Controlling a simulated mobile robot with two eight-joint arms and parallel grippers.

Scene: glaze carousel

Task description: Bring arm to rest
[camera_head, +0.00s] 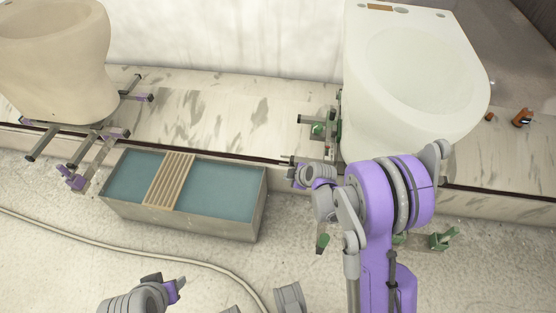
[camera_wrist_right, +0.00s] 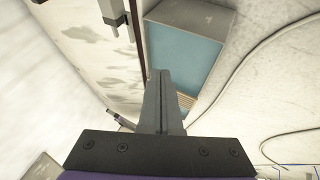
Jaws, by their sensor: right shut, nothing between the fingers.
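My right arm comes up from the lower right in the head view. Its right gripper (camera_head: 290,166) is at the front edge of the pale ledge, just right of the tank and left of the white ceramic bowl. In the right wrist view the right gripper (camera_wrist_right: 161,73) has its fingers together, with nothing held. My left gripper (camera_head: 180,284) shows only partly at the bottom of the head view, over the floor in front of the tank. Its fingers are too small and angled to tell whether they are open.
A metal tank (camera_head: 235,222) of blue-green liquid bears a slatted wooden rack (camera_head: 170,180). A white ceramic bowl (camera_head: 385,125) stands at right, a beige one (camera_head: 60,75) at left, with brackets (camera_head: 85,150) beneath. A hose (camera_head: 165,257) crosses the floor. Orange items (camera_head: 522,118) lie far right.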

